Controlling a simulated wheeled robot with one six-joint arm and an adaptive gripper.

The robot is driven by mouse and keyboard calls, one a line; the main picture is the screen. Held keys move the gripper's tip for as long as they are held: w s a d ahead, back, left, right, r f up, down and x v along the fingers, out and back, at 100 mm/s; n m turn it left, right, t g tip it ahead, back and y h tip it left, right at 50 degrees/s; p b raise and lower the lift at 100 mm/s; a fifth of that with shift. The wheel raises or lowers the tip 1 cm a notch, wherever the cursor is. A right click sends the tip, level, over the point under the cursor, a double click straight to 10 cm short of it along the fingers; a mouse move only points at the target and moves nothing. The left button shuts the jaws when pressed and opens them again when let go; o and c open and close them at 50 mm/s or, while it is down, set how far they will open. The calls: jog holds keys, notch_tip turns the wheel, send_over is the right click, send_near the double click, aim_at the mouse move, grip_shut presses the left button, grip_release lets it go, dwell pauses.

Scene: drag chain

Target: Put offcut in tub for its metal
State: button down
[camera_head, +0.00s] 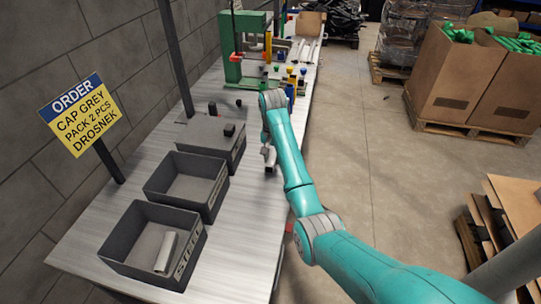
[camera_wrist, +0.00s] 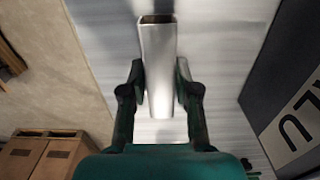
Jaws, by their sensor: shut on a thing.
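My gripper (camera_wrist: 160,85) is shut on a silver rectangular metal offcut (camera_wrist: 157,48), one finger on each side, with its hollow end facing away. In the head view the offcut (camera_head: 269,158) hangs below my wrist, beside the tubs over the right part of the bench. The near tub (camera_head: 128,262) is marked STEEL and holds a pale metal piece (camera_head: 166,252). The middle tub (camera_head: 160,203) looks empty; its label is hard to read. In the wrist view a dark tub wall (camera_wrist: 262,75) stands right of the offcut, with a label ending in "LU" partly in view.
A grey-topped box (camera_head: 197,128) with small dark blocks stands beyond the tubs. A green machine (camera_head: 246,50) and small coloured parts stand farther along the bench (camera_head: 238,240). An order sign (camera_head: 80,115) stands at left. Open floor lies to the right.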

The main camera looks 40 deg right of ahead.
jog(key=shift+f, duration=0.65)
jog(key=shift+f, duration=0.1)
jog(key=c, duration=0.8)
grip_release()
jog(key=shift+c, duration=0.2)
jog(key=shift+f, duration=0.15)
